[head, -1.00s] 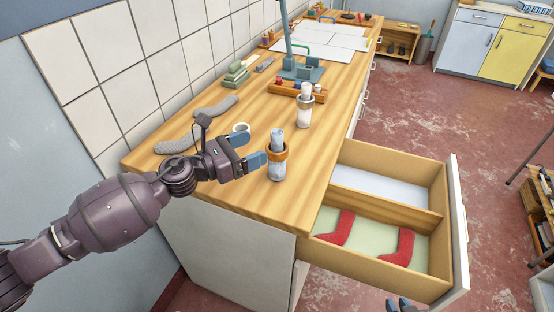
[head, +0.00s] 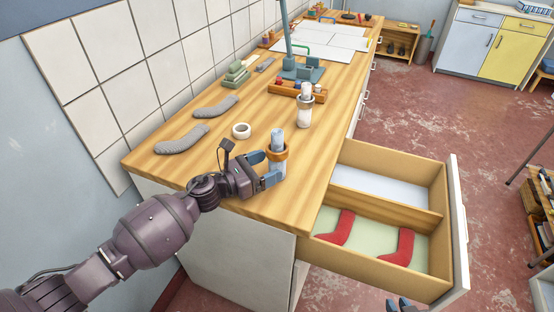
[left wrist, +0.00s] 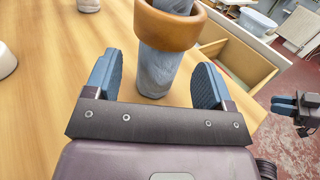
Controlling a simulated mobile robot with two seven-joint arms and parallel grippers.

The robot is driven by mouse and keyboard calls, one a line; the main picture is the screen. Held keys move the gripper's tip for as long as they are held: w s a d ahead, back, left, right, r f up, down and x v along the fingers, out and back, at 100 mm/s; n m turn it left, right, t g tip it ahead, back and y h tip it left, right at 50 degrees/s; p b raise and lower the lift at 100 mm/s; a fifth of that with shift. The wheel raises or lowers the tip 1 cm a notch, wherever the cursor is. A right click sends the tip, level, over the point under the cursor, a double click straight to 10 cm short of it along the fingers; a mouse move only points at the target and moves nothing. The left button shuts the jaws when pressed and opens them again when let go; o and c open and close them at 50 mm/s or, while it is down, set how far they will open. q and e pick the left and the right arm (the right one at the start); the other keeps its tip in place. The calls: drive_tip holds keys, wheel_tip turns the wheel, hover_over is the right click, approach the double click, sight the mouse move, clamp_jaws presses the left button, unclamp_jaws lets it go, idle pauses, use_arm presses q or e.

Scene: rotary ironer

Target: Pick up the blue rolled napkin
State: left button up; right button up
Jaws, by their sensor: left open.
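The blue rolled napkin (head: 277,139) stands upright on the wooden counter near its front corner, with a brown ring (head: 276,153) around it. It also shows in the left wrist view (left wrist: 155,72), where its top is cut off by the frame. My left gripper (head: 264,169) is open, low over the counter, with its fingers toward the napkin below the ring. In the left wrist view the napkin stands between the two blue fingers (left wrist: 157,80), with gaps visible at the sides. My right gripper (head: 400,304) shows at the bottom edge, fingers apart and empty.
A paler rolled napkin (head: 305,112) stands further back. A white tape-like ring (head: 241,131) and two grey sock shapes (head: 182,139) lie to the left. An open drawer (head: 438,205) with red sock shapes (head: 399,247) juts out right of the counter.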

sight(278, 131)
use_arm(q)
drive_tip(key=shift+x, duration=1.8)
drive_tip(key=shift+c, duration=0.3)
drive_tip(key=c, duration=0.9)
drive_tip(key=shift+r, duration=0.1)
wheel_tip(278, 131, up, 10)
drive_tip(key=shift+f, duration=0.1)
drive_tip(key=shift+f, duration=3.5)
drive_tip(key=shift+f, duration=0.1)
